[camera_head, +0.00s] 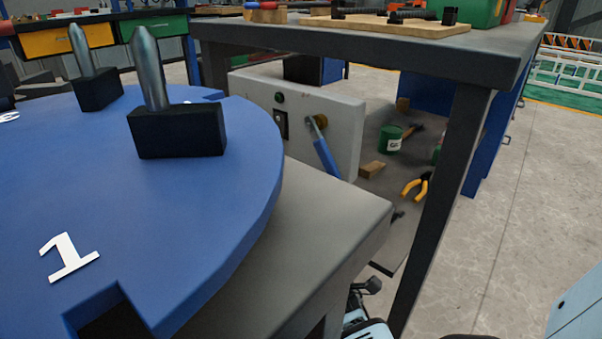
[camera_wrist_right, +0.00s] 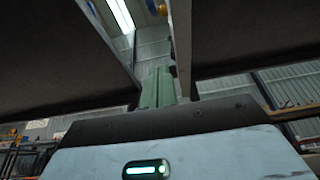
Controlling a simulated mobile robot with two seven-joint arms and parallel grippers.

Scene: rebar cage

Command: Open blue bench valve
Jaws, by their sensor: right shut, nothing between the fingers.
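The blue bench valve shows in the head view as a blue lever handle (camera_head: 327,158) on a brass fitting (camera_head: 321,121). It is on the front of a pale grey panel box (camera_head: 345,125) under the dark table. The handle slants down and to the right. My right gripper (camera_wrist_right: 158,78) is shut and empty in the right wrist view. A light blue arm part with a dark end, seemingly mine, shows low in the head view, below and apart from the handle. The valve is not seen in the wrist view. My left gripper is not in view.
A blue round turntable (camera_head: 190,260) with dark blocks and metal pins fills the left. A dark table (camera_head: 450,55) stands over the panel, its leg (camera_head: 440,190) to the right. A grey bench edge (camera_head: 320,240) lies below. Pliers (camera_head: 416,187) and a green can (camera_head: 390,138) lie beyond.

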